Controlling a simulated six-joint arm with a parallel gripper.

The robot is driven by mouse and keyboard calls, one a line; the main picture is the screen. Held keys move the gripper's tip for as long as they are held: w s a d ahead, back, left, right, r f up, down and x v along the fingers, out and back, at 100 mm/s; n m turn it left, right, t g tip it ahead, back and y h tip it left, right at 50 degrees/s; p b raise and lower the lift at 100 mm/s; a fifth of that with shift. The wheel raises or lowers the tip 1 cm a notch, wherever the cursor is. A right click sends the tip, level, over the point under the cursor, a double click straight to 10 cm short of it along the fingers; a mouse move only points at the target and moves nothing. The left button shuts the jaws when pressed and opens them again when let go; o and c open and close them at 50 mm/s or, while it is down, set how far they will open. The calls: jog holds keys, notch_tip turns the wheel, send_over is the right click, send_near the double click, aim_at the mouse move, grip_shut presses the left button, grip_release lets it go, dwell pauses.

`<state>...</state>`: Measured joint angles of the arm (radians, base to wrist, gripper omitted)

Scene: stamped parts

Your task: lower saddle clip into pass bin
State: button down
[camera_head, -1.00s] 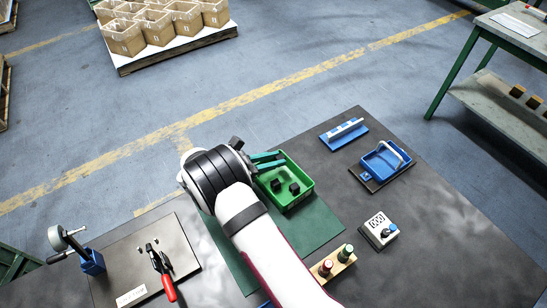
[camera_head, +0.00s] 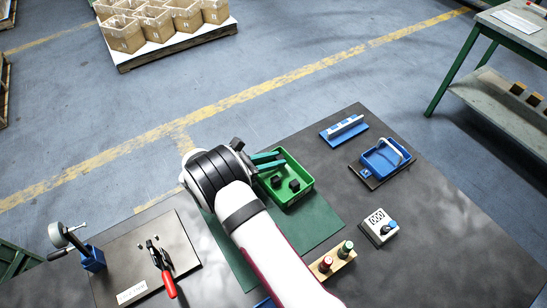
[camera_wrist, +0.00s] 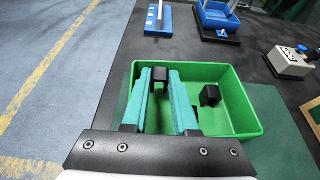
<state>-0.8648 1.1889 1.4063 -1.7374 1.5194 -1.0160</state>
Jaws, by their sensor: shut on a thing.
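My gripper (camera_wrist: 160,78) has teal fingers and is shut on a black saddle clip (camera_wrist: 159,75), held between the fingertips in the wrist view. The green pass bin (camera_wrist: 245,104) lies beneath the fingers. One black clip (camera_wrist: 210,95) lies in the bin to the right of the fingers, and another dark piece is partly hidden behind the right finger. In the head view my gripper (camera_head: 280,160) reaches over the far left side of the bin (camera_head: 307,186). Two dark clips (camera_head: 294,185) show inside it; the held clip cannot be made out there.
The bin stands on a green mat (camera_head: 318,226) on the dark bench. A blue tray (camera_head: 384,158), a blue fixture (camera_head: 344,130) and a counter (camera_head: 379,228) stand to the right. A toggle clamp (camera_head: 163,268) is on a plate at left.

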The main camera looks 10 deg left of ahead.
jog(key=shift+f, duration=1.05)
dwell(0.4)
jog(key=c, duration=0.6)
grip_release()
